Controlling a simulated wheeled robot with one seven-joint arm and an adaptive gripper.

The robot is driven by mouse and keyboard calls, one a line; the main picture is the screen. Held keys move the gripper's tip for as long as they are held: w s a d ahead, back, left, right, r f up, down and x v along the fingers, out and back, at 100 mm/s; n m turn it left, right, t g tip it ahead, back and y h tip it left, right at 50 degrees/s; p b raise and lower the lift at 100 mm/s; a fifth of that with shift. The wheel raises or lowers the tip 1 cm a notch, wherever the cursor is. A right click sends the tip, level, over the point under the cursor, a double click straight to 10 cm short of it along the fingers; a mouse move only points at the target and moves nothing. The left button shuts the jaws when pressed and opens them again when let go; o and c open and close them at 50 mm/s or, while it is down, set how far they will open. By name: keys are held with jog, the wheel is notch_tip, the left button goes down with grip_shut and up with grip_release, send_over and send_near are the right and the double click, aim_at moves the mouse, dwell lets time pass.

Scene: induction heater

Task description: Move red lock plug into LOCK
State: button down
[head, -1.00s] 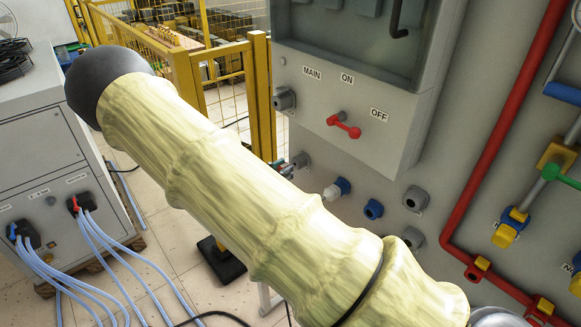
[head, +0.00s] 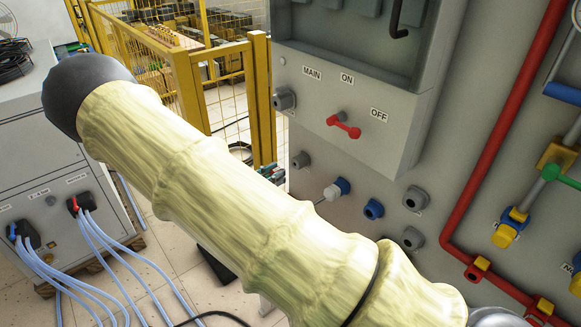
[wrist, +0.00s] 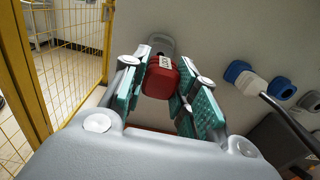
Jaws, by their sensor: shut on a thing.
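The red lock plug (wrist: 160,84), with a pale label on top, is between my gripper's (wrist: 164,72) green-padded fingers in the wrist view. The gripper is shut on it. A grey round socket (wrist: 160,43) on the panel is just beyond the plug; whether they touch is hidden. In the head view this looks like the leftmost socket (head: 300,160) of the lower row. There my arm hides the plug and nearly all of the gripper; only a bit of green shows beside the arm. I cannot read a LOCK label on the panel.
In the wrist view a white and blue plug (wrist: 247,80) with a dark cable and a blue socket (wrist: 281,88) are to the right. A yellow mesh fence (wrist: 70,50) stands close on the left. The red switch handle (head: 344,127) is above the row.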

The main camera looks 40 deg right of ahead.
jog(key=shift+a, duration=0.35)
dwell(0.5)
jog(key=s+a+f+n+t+y+b, duration=0.1)
jog(key=a+f+t, duration=0.4)
jog(key=a, duration=0.5)
jog(key=s+a+f+n+t+y+b, duration=0.2)
jog(key=a+f, duration=0.5)
jog(key=a, duration=0.4)
jog(key=n+t+y+b, duration=0.1)
jog(key=n+t, duration=0.1)
jog(key=n, duration=0.1)
jog(key=shift+s+f+n+t+b, duration=0.15)
jog(key=shift+s+n+t+b, duration=0.15)
jog(key=shift+t+b, duration=0.1)
jog(key=shift+a, duration=0.1)
jog(key=d+r+m+g+h+p, duration=0.1)
jog(key=r+p, duration=0.4)
jog(key=r, duration=0.7)
jog(key=d+r+m+g+h+p, duration=0.1)
jog(key=d+r+m+g+p, duration=0.2)
jog(key=r, duration=1)
jog(key=d+r+m+g+h+p, duration=0.2)
jog(key=d+r+g+p, duration=0.4)
jog(key=r, duration=0.7)
jog(key=shift+s+d+r+m+p, duration=0.15)
jog(key=shift+s+d+m+p, duration=0.25)
jog(key=shift+d+p, duration=0.15)
